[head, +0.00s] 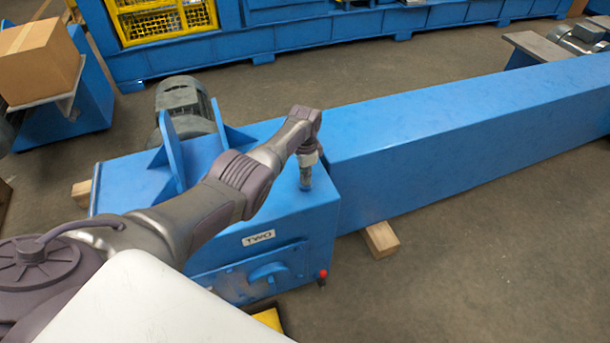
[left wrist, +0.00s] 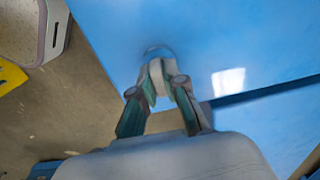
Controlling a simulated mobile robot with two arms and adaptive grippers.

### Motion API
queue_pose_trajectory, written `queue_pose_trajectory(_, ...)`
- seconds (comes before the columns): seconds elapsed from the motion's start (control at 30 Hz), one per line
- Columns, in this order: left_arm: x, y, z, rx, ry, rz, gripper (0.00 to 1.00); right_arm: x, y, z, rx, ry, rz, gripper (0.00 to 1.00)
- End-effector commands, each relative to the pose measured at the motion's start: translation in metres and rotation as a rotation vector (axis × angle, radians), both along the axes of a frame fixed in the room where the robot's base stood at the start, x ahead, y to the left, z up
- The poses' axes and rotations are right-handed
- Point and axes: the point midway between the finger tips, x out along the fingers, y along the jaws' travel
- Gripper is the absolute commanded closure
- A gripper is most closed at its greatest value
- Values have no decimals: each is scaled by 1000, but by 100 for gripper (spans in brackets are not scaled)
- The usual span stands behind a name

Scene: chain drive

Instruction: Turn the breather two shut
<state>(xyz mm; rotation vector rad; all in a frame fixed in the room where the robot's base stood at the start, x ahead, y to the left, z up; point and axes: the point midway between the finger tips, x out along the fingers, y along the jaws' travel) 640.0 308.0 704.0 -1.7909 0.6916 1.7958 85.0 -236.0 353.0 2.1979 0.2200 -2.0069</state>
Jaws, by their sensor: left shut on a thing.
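The blue gearbox housing marked TWO (head: 259,238) stands in the middle of the head view. My left gripper (head: 306,180) points down at the right part of its top face. In the left wrist view my left gripper (left wrist: 157,88) has its two fingers closed around a small pale fitting, the breather (left wrist: 155,68), which stands on the blue top. The fingers hide most of the breather, so I cannot tell how far it is turned. My right gripper is in neither view.
A grey motor (head: 183,98) and upright blue plates stand behind my arm. A long blue chain case (head: 460,140) runs off to the right. A red knob (head: 322,274) sits low on the housing's front. Wooden blocks (head: 380,240) lie under the machine. The floor at right is clear.

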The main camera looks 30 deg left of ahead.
Motion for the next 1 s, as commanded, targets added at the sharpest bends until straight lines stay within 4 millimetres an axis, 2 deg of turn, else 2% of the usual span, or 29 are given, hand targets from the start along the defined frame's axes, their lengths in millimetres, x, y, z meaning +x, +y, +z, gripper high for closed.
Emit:
queue_pose_trajectory(0.43, 4, 1, 5, 2, -13, -10, 100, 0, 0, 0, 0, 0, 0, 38)
queue_pose_trajectory(0.47, 4, 1, 5, 2, -13, -10, 83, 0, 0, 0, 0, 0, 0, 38)
queue_pose_trajectory(0.6, 3, 1, 4, 1, -9, -9, 62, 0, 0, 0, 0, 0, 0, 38)
queue_pose_trajectory(1.0, 2, 0, 6, 0, -6, -9, 62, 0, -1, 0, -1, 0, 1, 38)
